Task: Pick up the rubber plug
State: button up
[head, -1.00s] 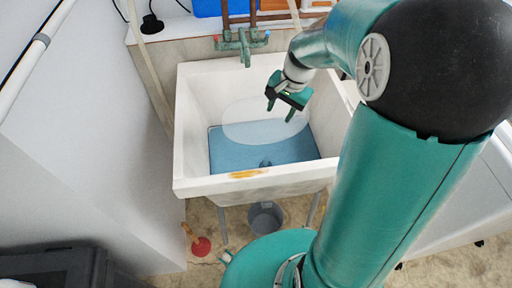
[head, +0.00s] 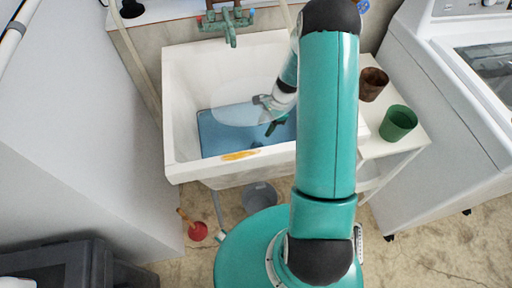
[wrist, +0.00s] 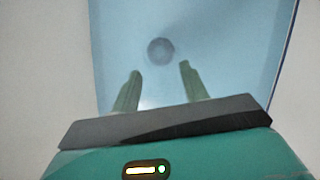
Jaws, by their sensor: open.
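A dark round object, seemingly the rubber plug (wrist: 160,51), shows under blue water in the wrist view. It looks blurred, just beyond the fingertips and roughly centred between them. My gripper (wrist: 160,68) is open and empty, with its two green fingers apart and the plug not between them. In the head view my gripper (head: 272,128) hangs inside the white sink (head: 181,110), above the blue water (head: 222,135). In that view the arm covers the right part of the sink, and I cannot clearly make out the plug.
Sink walls surround my gripper. A green tap (head: 230,22) stands at the back. A brown cup (head: 373,84) and a green cup (head: 398,123) stand on a white shelf (head: 410,146) at right. Below are a grey bucket (head: 259,197) and a red plunger (head: 198,231).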

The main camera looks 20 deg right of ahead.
aim_at(257, 144)
jog(key=x, duration=0.9)
jog(key=shift+f, duration=0.2)
grip_shut()
jog(key=shift+r, duration=0.15)
notch_tip(257, 144, up, 10)
dwell(0.4)
